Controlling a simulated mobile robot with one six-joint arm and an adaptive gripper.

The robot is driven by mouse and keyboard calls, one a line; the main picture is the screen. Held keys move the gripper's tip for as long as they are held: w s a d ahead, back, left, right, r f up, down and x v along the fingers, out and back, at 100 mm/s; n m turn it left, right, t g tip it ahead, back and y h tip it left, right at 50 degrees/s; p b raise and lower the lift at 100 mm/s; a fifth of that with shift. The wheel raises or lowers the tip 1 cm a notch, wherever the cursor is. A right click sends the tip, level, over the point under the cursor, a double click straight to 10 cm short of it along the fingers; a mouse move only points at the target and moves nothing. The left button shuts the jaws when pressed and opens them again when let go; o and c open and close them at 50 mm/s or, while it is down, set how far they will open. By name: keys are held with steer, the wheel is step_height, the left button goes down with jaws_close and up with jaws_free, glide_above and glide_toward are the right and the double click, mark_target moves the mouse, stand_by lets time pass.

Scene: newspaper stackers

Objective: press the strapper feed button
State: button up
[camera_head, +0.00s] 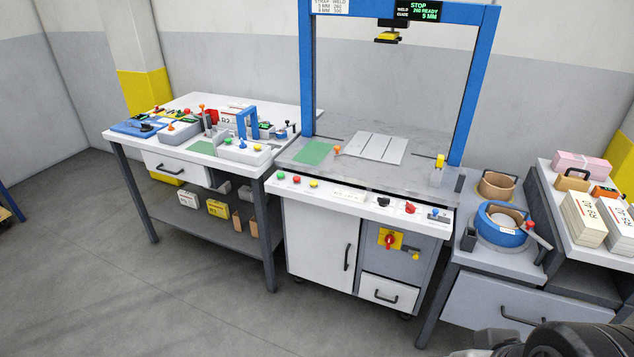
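The strapper (365,225) stands in the middle, with a blue arch (306,80) over a grey top. Further right on the strip are a black knob (384,202), a red knob (410,208) and a small blue control (434,213). I cannot read which one is the feed button. My gripper is not seen; only dark, rounded parts of my arm show at the bottom right, well apart from the strip.
A workbench (170,137) with tools and boxes stands left of the strapper. A grey cabinet (500,305) with a blue strap reel (500,226) stands to the right, beside bundled stacks (583,217). The floor in front (190,305) is clear.

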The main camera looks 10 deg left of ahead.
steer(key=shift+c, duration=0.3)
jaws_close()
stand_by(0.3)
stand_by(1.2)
